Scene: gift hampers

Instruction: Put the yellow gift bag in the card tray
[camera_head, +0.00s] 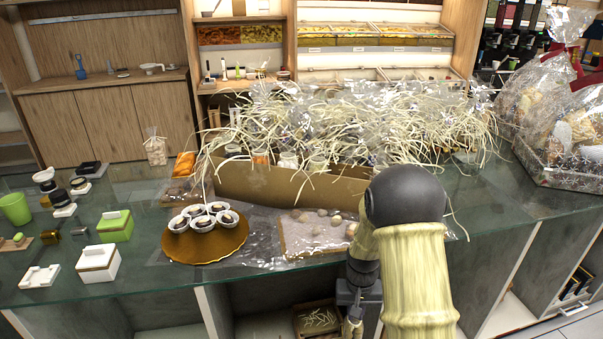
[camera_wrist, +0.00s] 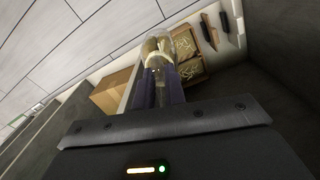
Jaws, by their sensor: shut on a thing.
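My gripper (camera_wrist: 157,84) is shut on a small clear bag (camera_wrist: 157,46) with pale yellow-tan contents and a pale tie, seen at the fingertips in the wrist view. I take this to be the yellow gift bag. In the head view my gripper (camera_head: 352,318) is low, in front of the counter's front edge, and the held bag is mostly hidden. A brown card tray (camera_head: 300,326) with pale straw stands on a low shelf, left of my gripper. Brown trays with straw (camera_wrist: 190,72) show just beyond the bag in the wrist view; the bag appears apart from the card tray.
The glass counter (camera_head: 150,285) above carries a gold cake board (camera_head: 205,253) with cups, a long straw-filled hamper box (camera_head: 280,185) and several small boxes. A wrapped hamper (camera_head: 570,135) stands at right. A plain brown box (camera_wrist: 108,92) is left of the bag in the wrist view.

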